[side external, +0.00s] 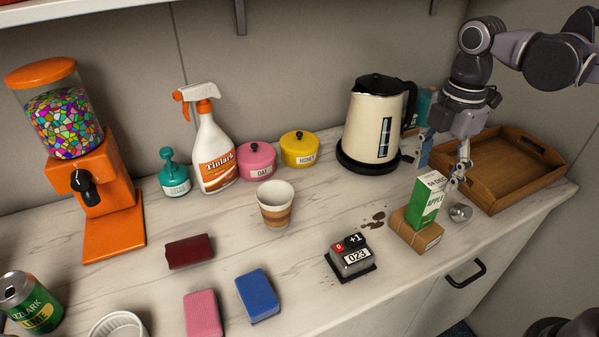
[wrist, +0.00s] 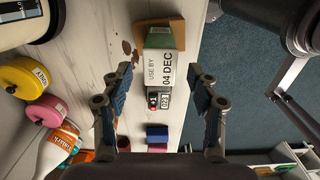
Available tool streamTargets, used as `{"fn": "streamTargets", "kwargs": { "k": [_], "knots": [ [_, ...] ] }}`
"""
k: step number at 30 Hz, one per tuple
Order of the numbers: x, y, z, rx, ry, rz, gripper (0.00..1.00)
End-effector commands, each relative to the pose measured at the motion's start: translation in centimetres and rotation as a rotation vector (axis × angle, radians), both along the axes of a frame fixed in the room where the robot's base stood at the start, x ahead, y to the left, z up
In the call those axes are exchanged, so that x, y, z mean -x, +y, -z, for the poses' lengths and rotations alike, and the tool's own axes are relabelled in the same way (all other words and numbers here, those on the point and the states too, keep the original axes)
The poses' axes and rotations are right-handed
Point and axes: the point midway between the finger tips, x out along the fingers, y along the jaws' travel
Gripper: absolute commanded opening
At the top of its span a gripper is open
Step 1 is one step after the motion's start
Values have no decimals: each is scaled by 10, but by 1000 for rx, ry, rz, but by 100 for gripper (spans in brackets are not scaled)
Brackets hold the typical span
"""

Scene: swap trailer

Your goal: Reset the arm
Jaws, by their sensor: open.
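My gripper (side external: 443,158) is open at the right end of the counter, above and behind a green and white apple carton (side external: 428,199). The carton stands upright on a brown wrapped block (side external: 416,231). In the wrist view my gripper's two fingers (wrist: 160,80) are spread wide. The carton's white top (wrist: 160,69), marked "USE BY 04 DEC", shows between them with gaps on both sides. Nothing is held.
A wooden tray (side external: 509,178) lies right of my gripper. A cream kettle (side external: 372,125) stands to its left. A counter device (side external: 351,257), a paper cup (side external: 276,206) and sponges (side external: 257,295) lie farther left. A small metal item (side external: 460,213) is beside the carton.

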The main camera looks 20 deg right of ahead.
Motion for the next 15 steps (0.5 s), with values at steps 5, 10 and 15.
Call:
{"fn": "streamTargets", "kwargs": {
  "k": [5,10,15],
  "knots": [
    [-1,0,25,0,0,0,60],
    [0,0,47,0,0,0,60],
    [-1,0,66,0,0,0,60]
  ]
}}
